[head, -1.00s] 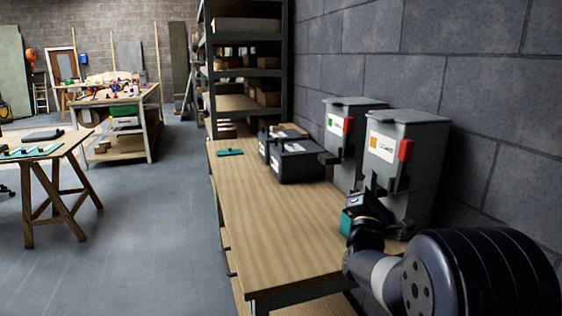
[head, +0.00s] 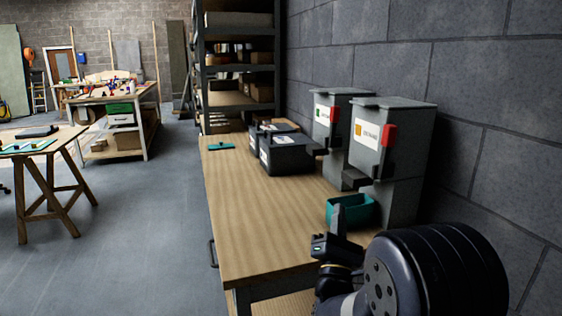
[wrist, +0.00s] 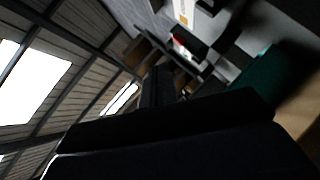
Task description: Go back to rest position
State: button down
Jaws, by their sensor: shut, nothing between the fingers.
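My gripper (head: 326,246) is at the lower right of the head view, just in front of and slightly left of a teal open bin (head: 351,209). Its fingers are together with nothing between them. The teal bin stands on the wooden workbench (head: 240,215), below the nearer grey dispenser with a red part and an orange label (head: 390,140). In the wrist view, my dark gripper (wrist: 158,88) fills the lower middle, with ceiling beams and bright skylights at left. The teal bin (wrist: 262,85) shows blurred at right.
A second grey dispenser (head: 335,130) stands behind the first, against the block wall. Dark boxes (head: 285,154) and a small teal piece (head: 221,146) lie farther back on the bench. The bench's near left part is bare. Open floor (head: 140,240) lies left, before a trestle table (head: 40,155).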

jog(key=shift+v, duration=1.05)
